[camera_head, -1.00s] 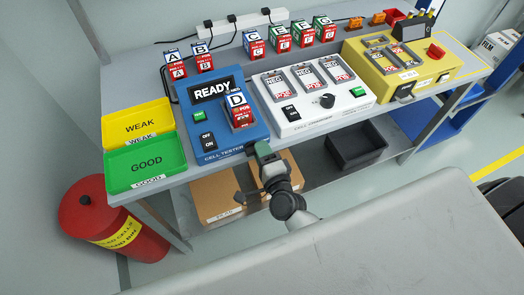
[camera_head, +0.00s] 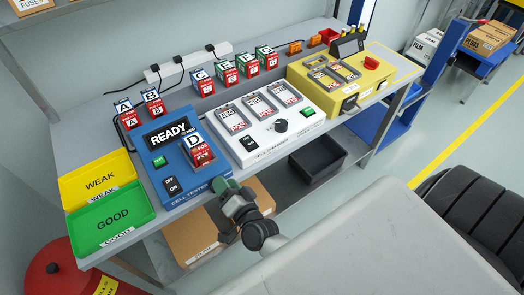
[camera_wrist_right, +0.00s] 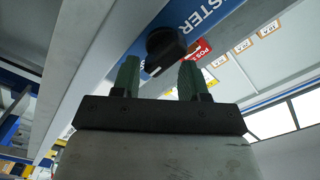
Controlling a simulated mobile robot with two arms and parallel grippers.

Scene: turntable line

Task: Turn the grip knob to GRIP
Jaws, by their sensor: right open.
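A black knob (camera_wrist_right: 166,48) with a white mark shows in the right wrist view, by the blue cell tester's (camera_wrist_right: 215,20) lettered face. I see no GRIP label on it. In the head view the knob is not visible. My right gripper (camera_head: 226,188) is at the front edge of the cell tester (camera_head: 185,165). In the wrist view its two green fingers (camera_wrist_right: 158,80) are open, one to each side of the knob and short of it, with a gap between. My left gripper is not in view.
The white charger (camera_head: 262,150) with its own black dial (camera_head: 280,126) stands right of the tester. Yellow WEAK (camera_head: 98,180) and green GOOD (camera_head: 110,218) trays lie left. A black bin (camera_head: 318,160) and a cardboard box (camera_head: 190,235) sit below.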

